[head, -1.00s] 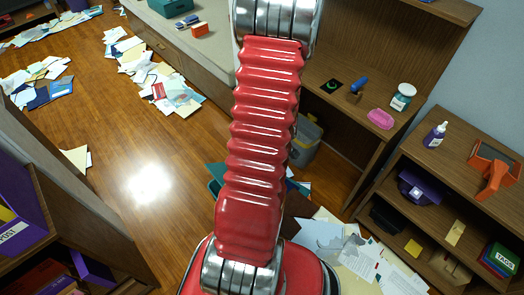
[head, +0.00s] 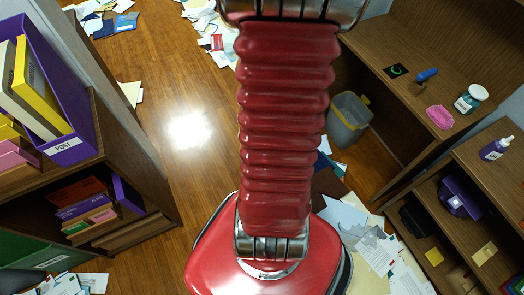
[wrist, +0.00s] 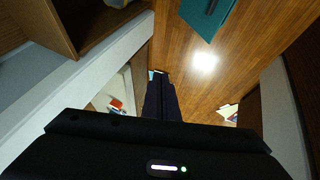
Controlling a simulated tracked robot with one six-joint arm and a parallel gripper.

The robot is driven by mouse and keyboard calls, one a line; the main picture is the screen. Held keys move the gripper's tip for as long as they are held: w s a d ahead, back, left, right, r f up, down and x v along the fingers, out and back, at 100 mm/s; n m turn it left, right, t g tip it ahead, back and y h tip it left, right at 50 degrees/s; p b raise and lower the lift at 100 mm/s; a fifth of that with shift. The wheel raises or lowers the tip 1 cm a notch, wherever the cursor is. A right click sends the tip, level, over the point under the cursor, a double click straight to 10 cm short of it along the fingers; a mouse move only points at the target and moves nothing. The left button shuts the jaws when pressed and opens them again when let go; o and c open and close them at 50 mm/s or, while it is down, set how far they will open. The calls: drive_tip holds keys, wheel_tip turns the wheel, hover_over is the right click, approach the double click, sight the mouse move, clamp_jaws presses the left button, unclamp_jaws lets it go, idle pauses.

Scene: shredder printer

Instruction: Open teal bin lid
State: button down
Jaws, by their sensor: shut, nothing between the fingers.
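A teal thing (wrist: 208,16), probably the teal bin, shows at the top edge of the wrist view above the wooden floor, cut off by the frame. A dark mark shows on it. I cannot tell whether its lid is open or shut. No teal bin shows now in the head view, where my red arm covers the middle. My gripper (wrist: 159,76) shows in the wrist view as dark fingers closed together, empty. It points at the floor and is apart from the teal thing.
A grey bin with a yellow rim (head: 350,119) stands right of my arm by the wooden desk. Shelves stand at left, with a purple POST holder (head: 62,148), and at right. Papers (head: 372,246) litter the floor. Bare floor (head: 185,165) lies left of my arm.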

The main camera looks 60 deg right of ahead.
drive_tip(key=w+a+r+n+t, duration=0.1)
drive_tip(key=w+a+r, duration=0.4)
drive_tip(key=a+r, duration=0.3)
drive_tip(key=w+a+r, duration=0.4)
drive_tip(key=a+r, duration=0.1)
drive_tip(key=a, duration=0.5)
drive_tip(key=s+a+r+n+t+y, duration=0.1)
drive_tip(key=s+a+r+n+y, duration=0.1)
drive_tip(key=a, duration=1.1)
drive_tip(key=s+a+r+n+y, duration=0.2)
drive_tip(key=s+a+r+y, duration=0.1)
drive_tip(key=a, duration=1)
drive_tip(key=shift+a+r+t+y, duration=0.3)
drive_tip(key=shift+r+t+y, duration=0.1)
drive_tip(key=shift+y, duration=0.2)
